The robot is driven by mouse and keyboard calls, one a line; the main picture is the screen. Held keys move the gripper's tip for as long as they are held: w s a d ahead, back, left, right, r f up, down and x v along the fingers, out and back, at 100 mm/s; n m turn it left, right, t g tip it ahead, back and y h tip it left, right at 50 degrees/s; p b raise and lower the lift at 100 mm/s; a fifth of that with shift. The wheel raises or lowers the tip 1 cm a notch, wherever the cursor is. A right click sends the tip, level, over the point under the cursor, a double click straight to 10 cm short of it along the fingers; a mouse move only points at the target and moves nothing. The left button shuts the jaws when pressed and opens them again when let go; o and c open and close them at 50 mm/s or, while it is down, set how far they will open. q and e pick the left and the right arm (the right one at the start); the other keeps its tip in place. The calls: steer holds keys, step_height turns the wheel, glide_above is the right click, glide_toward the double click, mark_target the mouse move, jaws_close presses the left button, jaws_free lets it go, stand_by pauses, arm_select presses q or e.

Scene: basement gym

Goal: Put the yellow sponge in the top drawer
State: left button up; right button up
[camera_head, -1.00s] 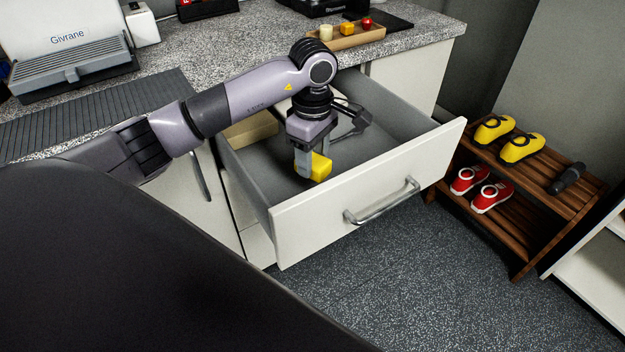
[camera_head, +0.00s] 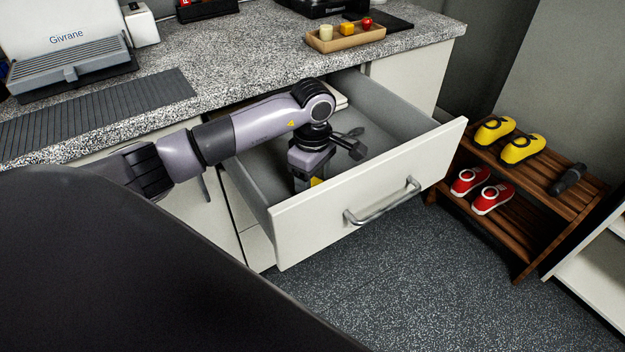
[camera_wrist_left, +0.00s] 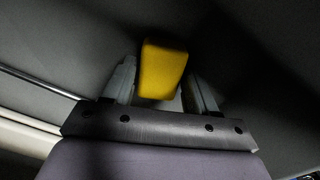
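The top drawer (camera_head: 365,187) is pulled open under the counter, with a white front and a metal bar handle. My left gripper (camera_head: 308,182) points down inside it, low between the drawer walls. The gripper is shut on the yellow sponge (camera_head: 317,182), of which only a small part shows in the head view. In the left wrist view the sponge (camera_wrist_left: 163,68) sits between the two fingers and sticks out past their tips. Whether it touches the drawer floor I cannot tell. My right gripper is not in view.
A wooden tray (camera_head: 357,41) with small items stands on the speckled counter (camera_head: 225,70). A pale item (camera_head: 341,101) lies at the back of the drawer. A wooden shoe rack (camera_head: 530,185) with yellow and red shoes stands to the right. The floor before the drawer is clear.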

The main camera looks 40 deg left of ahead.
mark_target(313, 183)
arm_select(q)
steer(key=shift+o, duration=0.6)
steer(key=shift+r, duration=0.25)
step_height(313, 183, up, 12)
steer(key=p, duration=0.1)
